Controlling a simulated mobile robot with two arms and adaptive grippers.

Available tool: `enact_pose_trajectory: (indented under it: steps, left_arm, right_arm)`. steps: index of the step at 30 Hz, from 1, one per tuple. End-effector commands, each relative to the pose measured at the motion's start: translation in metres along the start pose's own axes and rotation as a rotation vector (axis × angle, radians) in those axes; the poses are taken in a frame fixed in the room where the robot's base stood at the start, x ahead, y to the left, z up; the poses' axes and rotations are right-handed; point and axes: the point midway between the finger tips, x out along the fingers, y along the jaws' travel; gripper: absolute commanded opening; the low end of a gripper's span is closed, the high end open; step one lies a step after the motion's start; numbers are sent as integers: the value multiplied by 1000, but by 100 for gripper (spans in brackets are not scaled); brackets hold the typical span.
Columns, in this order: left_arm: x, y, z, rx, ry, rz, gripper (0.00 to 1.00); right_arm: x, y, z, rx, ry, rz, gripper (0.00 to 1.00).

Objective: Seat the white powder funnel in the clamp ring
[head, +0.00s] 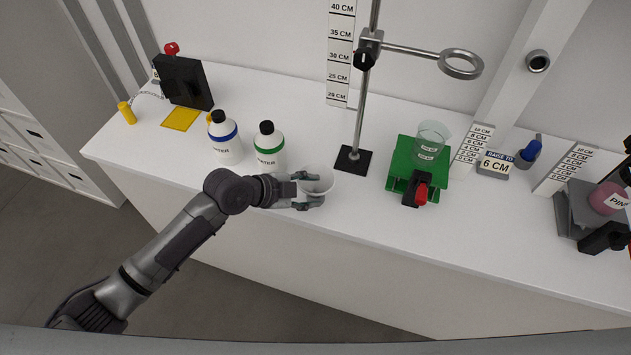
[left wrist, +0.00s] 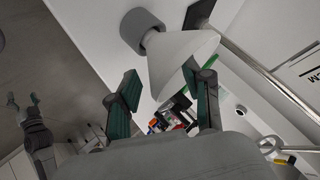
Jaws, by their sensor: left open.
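The white powder funnel (head: 322,185) stands near the front edge of the bench. In the left wrist view the funnel (left wrist: 178,58) has its narrow end at a grey round holder (left wrist: 140,27) and its wide mouth away from it. My left gripper (head: 307,190) is open, its fingers around the funnel's near side; the left wrist view shows the fingers (left wrist: 165,97) apart, one overlapping the funnel's rim. I cannot tell whether they touch it. The clamp ring (head: 462,77) is empty, held high on a rod stand (head: 361,110). My right gripper (left wrist: 23,101) shows small, fingers apart.
Two white bottles, blue-banded (head: 226,145) and green-banded (head: 270,150), stand left of the funnel. A green platform (head: 402,150) with a glass beaker (head: 431,140) and red-tipped clamp stands right of the rod. The bench between funnel and platform is mostly clear except the stand's black base (head: 353,160).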

Motion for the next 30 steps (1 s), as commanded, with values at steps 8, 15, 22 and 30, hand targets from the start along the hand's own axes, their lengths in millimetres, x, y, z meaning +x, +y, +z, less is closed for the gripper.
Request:
enact_pose_trajectory:
  steps: [8, 15, 22, 30]
  left_arm:
    - [23, 0, 0, 0, -1, -1, 50]
    - [22, 0, 0, 0, -1, -1, 38]
    - [22, 0, 0, 0, -1, -1, 0]
    - [22, 0, 0, 0, -1, -1, 0]
  right_arm:
    - [-8, -7, -2, 3, 1, -8, 67]
    - [-8, -9, -2, 3, 2, -11, 67]
    - [-8, -8, -2, 2, 2, -10, 67]
    - [-8, -5, -2, 0, 1, -6, 67]
